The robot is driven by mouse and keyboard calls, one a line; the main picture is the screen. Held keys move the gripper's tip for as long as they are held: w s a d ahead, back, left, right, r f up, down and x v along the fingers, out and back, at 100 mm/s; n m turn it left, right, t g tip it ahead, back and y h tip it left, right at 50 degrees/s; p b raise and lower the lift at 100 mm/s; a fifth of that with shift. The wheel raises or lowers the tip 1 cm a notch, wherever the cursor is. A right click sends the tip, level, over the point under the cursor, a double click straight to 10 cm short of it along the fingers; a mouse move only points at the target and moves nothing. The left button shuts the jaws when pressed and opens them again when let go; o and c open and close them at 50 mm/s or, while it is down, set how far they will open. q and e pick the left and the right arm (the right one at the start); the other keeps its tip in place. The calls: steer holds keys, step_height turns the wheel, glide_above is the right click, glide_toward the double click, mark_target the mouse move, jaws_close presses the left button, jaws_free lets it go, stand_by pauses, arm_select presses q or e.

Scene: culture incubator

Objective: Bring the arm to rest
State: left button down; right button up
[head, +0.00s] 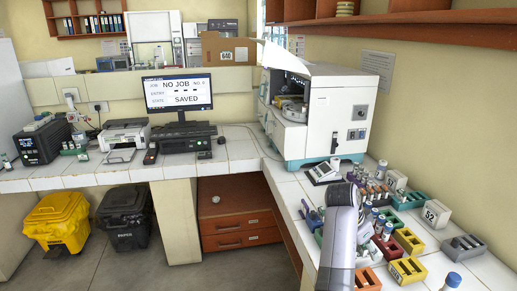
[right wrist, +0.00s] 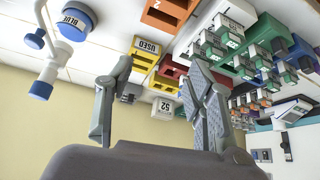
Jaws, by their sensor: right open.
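My right arm (head: 341,245) comes up from the bottom of the head view over the right-hand bench, among the racks and vials. In the right wrist view my right gripper (right wrist: 160,70) is open, its two grey fingers wide apart. Nothing is between the fingers; racks and bench show behind them. In the head view the arm hides part of the bench, and the fingers are hard to make out. My left gripper is in neither view.
Colored racks (head: 408,270), vials and a white block marked 52 (head: 433,213) crowd the right bench. A white instrument (head: 335,115) with its lid raised stands behind them. A monitor (head: 178,93) and printer (head: 124,133) stand on the back bench. A shelf (head: 420,25) overhangs the right.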

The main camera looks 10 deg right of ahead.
steer(key=s+f+n, duration=0.2)
steer(key=s+f, duration=0.2)
steer(key=s, duration=0.1)
steer(key=s+f+n+t, duration=0.1)
steer(key=s+f+n, duration=0.2)
steer(key=s, duration=0.1)
steer(key=s+f+n+t, duration=0.1)
steer(key=s+f+n, duration=0.1)
steer(key=s+f, duration=0.2)
steer(key=shift+s+a+f+n+y, duration=0.15)
steer(key=shift+s+a+f, duration=0.05)
steer(key=shift+s, duration=0.25)
steer(key=shift+s+a+f+n+y, duration=0.15)
steer(key=shift+s+a, duration=0.05)
steer(key=shift+s, duration=0.2)
steer(key=s+a+f+n+y, duration=0.2)
steer(key=s+a+n+y, duration=0.5)
steer(key=s+a, duration=1)
steer(key=s+d+f+n+g+h+b, duration=0.1)
steer(key=s+f, duration=0.1)
steer(key=f, duration=1.2)
steer(key=s+d+f+n+h+b, duration=0.1)
steer(key=f+n, duration=0.1)
steer(key=f, duration=1.2)
steer(key=s+d+f+g+b, duration=0.1)
steer(key=s+d+f, duration=0.2)
steer(key=s+f, duration=1.4)
steer(key=shift+f, duration=0.3)
